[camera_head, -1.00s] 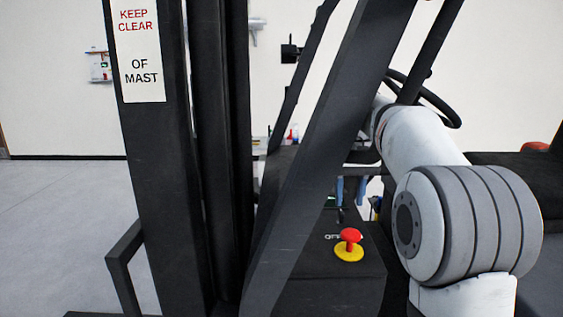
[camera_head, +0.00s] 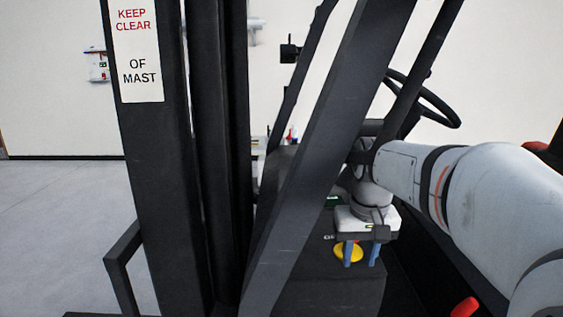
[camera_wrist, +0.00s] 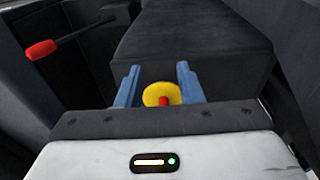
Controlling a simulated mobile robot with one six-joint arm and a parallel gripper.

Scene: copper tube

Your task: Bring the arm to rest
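My white arm reaches in from the right in the head view, with its wrist bent down. My gripper (camera_head: 360,262) points down over the forklift's black front housing, its two blue fingers apart with nothing seen held between them. It also shows in the wrist view (camera_wrist: 159,74). A yellow disc (camera_wrist: 155,95) with a red part shows in the gap between the fingers in the wrist view.
The black mast (camera_head: 150,160) and a slanted post (camera_head: 325,150) stand left of my arm. A steering wheel (camera_head: 437,102) is behind it. A red-ended lever (camera_wrist: 42,50) is at the wrist view's left; a red knob (camera_head: 464,307) is low in the head view. Open floor (camera_head: 60,220) lies far left.

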